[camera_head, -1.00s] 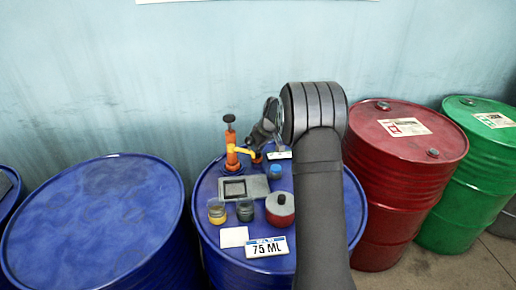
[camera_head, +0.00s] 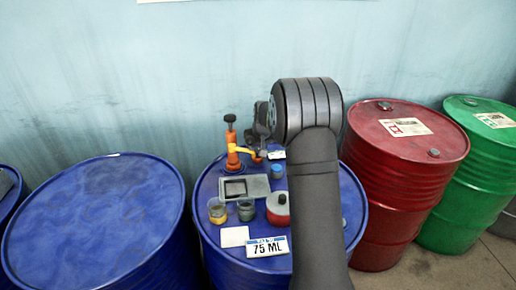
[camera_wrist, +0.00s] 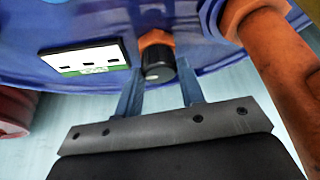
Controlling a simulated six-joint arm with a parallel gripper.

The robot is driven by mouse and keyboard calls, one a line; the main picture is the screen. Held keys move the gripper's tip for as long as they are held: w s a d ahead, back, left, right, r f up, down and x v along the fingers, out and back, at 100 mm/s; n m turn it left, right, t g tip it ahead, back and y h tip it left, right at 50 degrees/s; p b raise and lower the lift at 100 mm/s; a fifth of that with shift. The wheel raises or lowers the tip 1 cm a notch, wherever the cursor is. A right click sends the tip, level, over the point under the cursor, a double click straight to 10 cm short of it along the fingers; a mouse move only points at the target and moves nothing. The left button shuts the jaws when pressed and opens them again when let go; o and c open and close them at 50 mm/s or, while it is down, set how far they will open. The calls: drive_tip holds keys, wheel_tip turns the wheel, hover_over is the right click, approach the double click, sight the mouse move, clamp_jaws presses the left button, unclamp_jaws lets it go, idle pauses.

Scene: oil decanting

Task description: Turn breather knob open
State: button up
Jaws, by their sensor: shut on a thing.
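The breather knob (camera_wrist: 158,70) is a small black ribbed knob on an orange hex base (camera_wrist: 155,38) on the blue drum top (camera_wrist: 110,25), in the wrist view. My gripper (camera_wrist: 160,75) has one finger on each side of the knob and is shut on it. In the head view my gripper (camera_head: 261,128) is small and dark, just right of the orange pump, and the knob cannot be made out clearly. A white and green label (camera_wrist: 85,58) lies left of the knob in the wrist view.
The orange hand pump (camera_head: 231,148) with its yellow spout stands close beside my gripper. A grey tray (camera_head: 245,188), small jars (camera_head: 217,211), a red pot (camera_head: 278,209) and a "75 ML" sign (camera_head: 267,247) sit on the drum. Red (camera_head: 402,150) and green (camera_head: 480,150) drums stand right.

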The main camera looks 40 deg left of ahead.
drive_tip(key=o, duration=1)
drive_tip(key=v, duration=1.7)
drive_tip(key=shift+d+r, duration=0.15)
drive_tip(key=shift+r, duration=0.1)
drive_tip(key=x, duration=1.7)
drive_tip(key=shift+f, duration=0.25)
